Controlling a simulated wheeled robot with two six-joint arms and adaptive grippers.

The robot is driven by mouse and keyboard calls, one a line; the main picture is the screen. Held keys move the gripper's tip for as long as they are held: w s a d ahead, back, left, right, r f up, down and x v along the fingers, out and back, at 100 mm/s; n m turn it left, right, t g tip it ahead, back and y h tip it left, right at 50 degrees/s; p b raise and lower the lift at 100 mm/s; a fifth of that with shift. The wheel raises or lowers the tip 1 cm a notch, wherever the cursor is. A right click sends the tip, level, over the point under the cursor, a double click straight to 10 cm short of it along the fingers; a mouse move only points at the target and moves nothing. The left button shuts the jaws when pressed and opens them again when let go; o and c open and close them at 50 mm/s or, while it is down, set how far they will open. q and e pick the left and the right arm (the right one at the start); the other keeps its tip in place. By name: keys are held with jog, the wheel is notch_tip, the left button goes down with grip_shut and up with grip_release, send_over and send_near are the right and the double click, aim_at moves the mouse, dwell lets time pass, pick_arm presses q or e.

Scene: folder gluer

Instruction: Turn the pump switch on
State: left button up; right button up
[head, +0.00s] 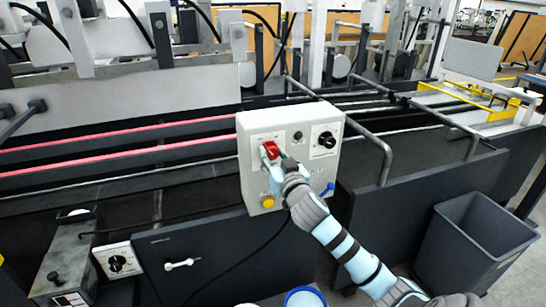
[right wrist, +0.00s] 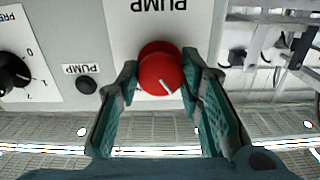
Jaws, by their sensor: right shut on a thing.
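The red pump switch (head: 270,150) is a round knob on the upper left of a light grey control box (head: 254,182). My right gripper (head: 275,160) reaches up to it from below right. In the right wrist view the red pump switch (right wrist: 160,70) sits between the two fingertips of my right gripper (right wrist: 160,78), which are closed on its sides. The picture is upside down there, with PUMP lettering on the white plate (right wrist: 160,18). The knob's white mark points to the lower right of that picture. My left gripper is not in view.
The box also carries a black dial (head: 326,140), a yellow button (head: 267,202) and a blue knob (head: 328,189). A small black PUMP lamp or button (right wrist: 87,85) is beside the switch. A grey bin (head: 475,240) stands at the right. Bent metal rails flank the box.

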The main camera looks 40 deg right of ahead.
jog(key=m+b, duration=0.1)
jog(key=m, duration=0.5)
jog(key=shift+f+m+b, duration=0.1)
jog(key=shift+m+b, duration=0.2)
jog(key=shift+m, duration=0.1)
jog(key=m+b, duration=0.1)
jog(key=m, duration=0.3)
jog(key=shift+m+b, duration=0.45)
jog(key=shift+m, duration=0.95)
jog(key=o, duration=1.2)
jog(key=shift+c, duration=0.2)
